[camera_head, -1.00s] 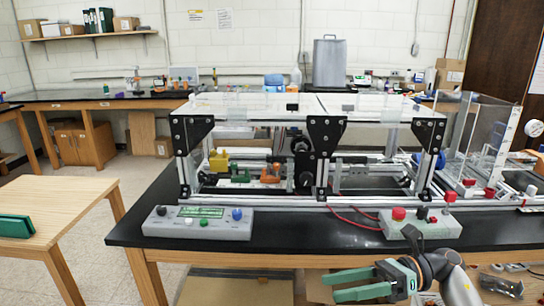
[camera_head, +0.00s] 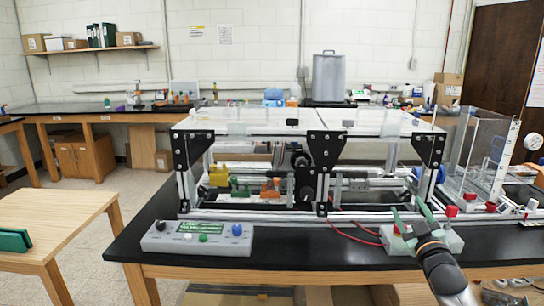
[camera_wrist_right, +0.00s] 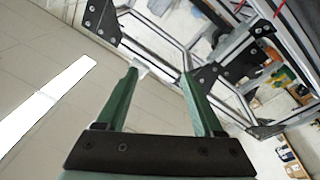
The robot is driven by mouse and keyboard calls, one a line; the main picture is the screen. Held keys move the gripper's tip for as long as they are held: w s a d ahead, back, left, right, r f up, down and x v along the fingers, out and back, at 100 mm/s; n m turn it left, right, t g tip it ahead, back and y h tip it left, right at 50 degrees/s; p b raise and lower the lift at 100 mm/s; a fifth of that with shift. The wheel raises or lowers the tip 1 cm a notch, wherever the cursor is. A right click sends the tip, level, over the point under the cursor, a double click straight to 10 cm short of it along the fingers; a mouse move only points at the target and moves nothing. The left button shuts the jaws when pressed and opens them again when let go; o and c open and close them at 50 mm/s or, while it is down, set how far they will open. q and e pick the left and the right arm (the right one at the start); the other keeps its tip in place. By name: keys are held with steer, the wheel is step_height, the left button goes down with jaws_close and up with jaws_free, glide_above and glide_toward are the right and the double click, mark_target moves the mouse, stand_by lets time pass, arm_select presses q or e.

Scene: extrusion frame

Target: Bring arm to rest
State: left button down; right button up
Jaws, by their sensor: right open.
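My right gripper (camera_head: 411,210) has green fingers. It is open with nothing between the fingers, and in the head view they point up and away. It appears in front of the right control box (camera_head: 455,240), hiding part of it; I cannot tell whether it touches. The wrist view shows the two fingers (camera_wrist_right: 159,74) apart and empty, with the frame's dark brackets and metal bars beyond them. My right forearm comes in from the bottom right. My left gripper is not in view.
The extrusion frame (camera_head: 322,205) stands on the black bench (camera_head: 300,258). A control box with a display (camera_head: 197,245) sits at the front left. A clear tank (camera_head: 478,148) is at right. A wooden table (camera_head: 65,215) holds a green object (camera_head: 14,240). Floor is free between them.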

steer(key=s+a+f+m+g+y, duration=0.15)
steer(key=s+f, duration=0.25)
steer(key=f, duration=0.4)
steer(key=s+a+f+g, duration=0.2)
steer(key=s+a+f, duration=0.15)
steer(key=f, duration=0.45)
steer(key=s+a+f+m+g, duration=0.1)
steer(key=s+a+f+g, duration=0.1)
steer(key=s+f, duration=0.4)
steer(key=s+a+f+g, duration=0.1)
steer(key=s+a+f, duration=0.2)
steer(key=s, duration=0.6)
steer(key=s+a+f+g+y, duration=0.1)
steer(key=s+a+f+g, duration=0.1)
steer(key=s+a+f, duration=0.2)
steer(key=s+a+f+g+y, duration=0.1)
steer(key=s+a+f, duration=0.3)
steer(key=s+f, duration=0.4)
steer(key=s+g, duration=0.1)
steer(key=s, duration=0.5)
steer(key=shift+s+m, duration=0.3)
steer(key=shift+m, duration=0.05)
